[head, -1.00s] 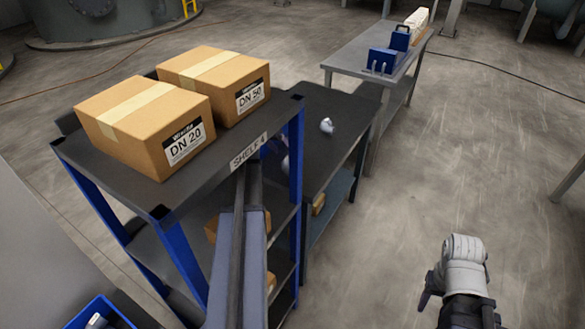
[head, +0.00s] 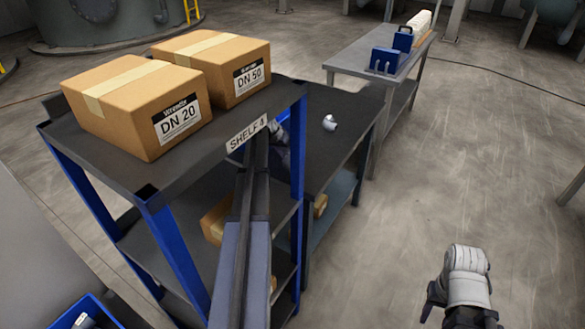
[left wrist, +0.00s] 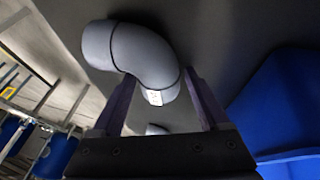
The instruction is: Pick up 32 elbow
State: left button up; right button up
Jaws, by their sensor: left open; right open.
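A grey pipe elbow (head: 330,122) lies on the dark tabletop (head: 335,150) in the head view. The left wrist view shows a grey elbow (left wrist: 135,55) close up, with a small white label I cannot read. My left gripper (left wrist: 160,76) is open, its two fingertips near the elbow's lower end, not closed on it. A smaller grey piece (left wrist: 157,130) shows between the fingers, partly hidden. In the head view, the left gripper is mostly hidden behind the shelf. My right gripper (head: 464,300) is open and empty, over the floor at the lower right.
A blue-posted shelf (head: 222,165) carries a DN 20 box (head: 130,105) and a DN 50 box (head: 215,65), beside my left arm. A grey table (head: 345,62) with blue stands is behind. Floor at right is clear.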

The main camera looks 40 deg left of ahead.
pick_arm(q)
jog(key=shift+r, duration=0.1)
grip_shut()
dwell(0.4)
notch_tip(320, 180, up, 10)
jog(key=p, duration=1)
